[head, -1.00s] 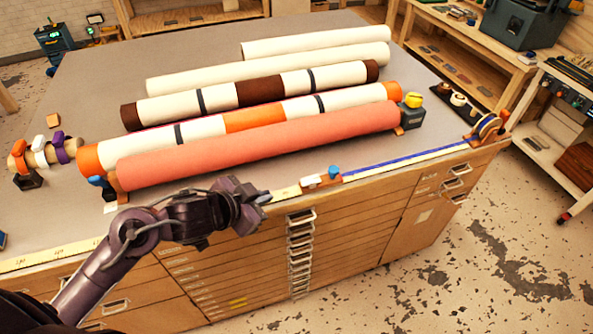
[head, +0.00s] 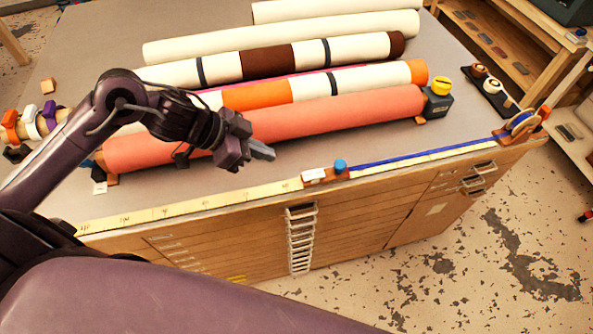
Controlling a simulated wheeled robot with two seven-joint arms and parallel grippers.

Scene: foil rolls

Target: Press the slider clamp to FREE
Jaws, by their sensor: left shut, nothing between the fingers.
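The slider clamp sits on the ruler strip at the table's front edge, right of the middle. It shows as a small orange-brown block (head: 327,173) with a blue knob (head: 340,166) and a white label plate (head: 313,175). The lettering on the plate is too small to read. My left gripper (head: 268,153) is shut and empty, in front of the coral roll. It is to the left of the clamp and apart from it, with its fingers pointing right. My right gripper is not in view.
A coral foil roll (head: 330,117) lies along the front, with several other rolls behind it. A ruler strip (head: 200,205) runs along the front edge, with a blue band (head: 420,157) right of the clamp. A dark box with a yellow top (head: 438,100) stands at the coral roll's right end.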

